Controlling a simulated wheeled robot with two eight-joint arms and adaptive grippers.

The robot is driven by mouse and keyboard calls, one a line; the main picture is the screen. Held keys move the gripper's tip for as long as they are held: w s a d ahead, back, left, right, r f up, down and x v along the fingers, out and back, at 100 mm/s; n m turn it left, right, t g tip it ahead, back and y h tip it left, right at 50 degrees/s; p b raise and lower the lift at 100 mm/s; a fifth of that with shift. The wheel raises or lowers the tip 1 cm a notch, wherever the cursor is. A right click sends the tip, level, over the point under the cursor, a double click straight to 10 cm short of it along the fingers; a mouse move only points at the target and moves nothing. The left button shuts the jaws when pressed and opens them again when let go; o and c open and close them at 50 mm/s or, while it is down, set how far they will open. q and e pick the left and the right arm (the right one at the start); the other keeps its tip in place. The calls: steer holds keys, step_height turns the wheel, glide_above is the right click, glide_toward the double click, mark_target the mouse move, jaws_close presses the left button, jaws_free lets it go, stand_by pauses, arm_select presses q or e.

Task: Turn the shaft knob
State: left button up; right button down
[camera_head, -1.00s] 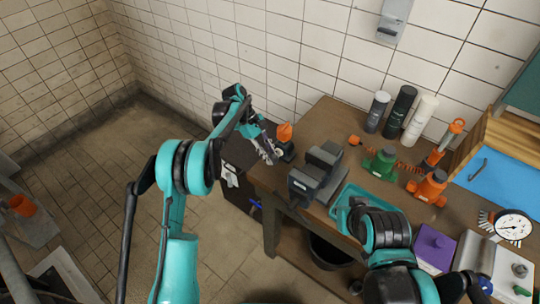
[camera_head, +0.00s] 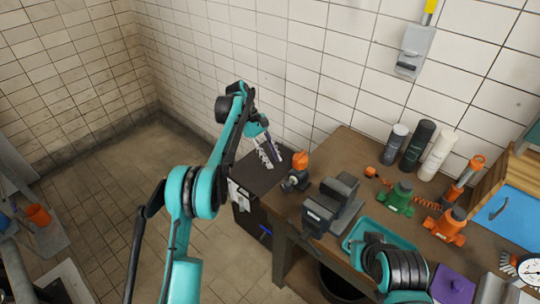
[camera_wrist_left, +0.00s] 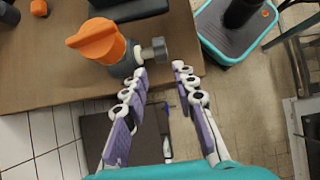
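A small grey device with an orange lever cap (camera_head: 300,160) stands at the table's left end. My right gripper is out of view.
On the wooden table (camera_head: 345,150) stand a dark grey vise-like block (camera_head: 332,205), a teal tray (camera_head: 358,228), a green fitting (camera_head: 396,198), an orange fitting (camera_head: 447,225) and several cylinders. The tiled wall is behind. A dark cabinet (camera_head: 250,205) stands left of the table.

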arm_select(q)
steer(key=shift+w+a+r, duration=0.2)
steer(key=shift+a+r, duration=0.1)
steer(key=shift+r, duration=0.2)
step_height(320, 180, up, 3)
steer(key=t+y+p, duration=0.2)
steer(key=t+y, duration=0.2)
steer(key=y, duration=0.2)
glide_above(287, 183)
step_height(287, 183, down, 12)
steer(key=b, duration=0.2)
steer(key=shift+w+b, duration=0.1)
steer(key=shift+b, duration=0.25)
jaws_close()
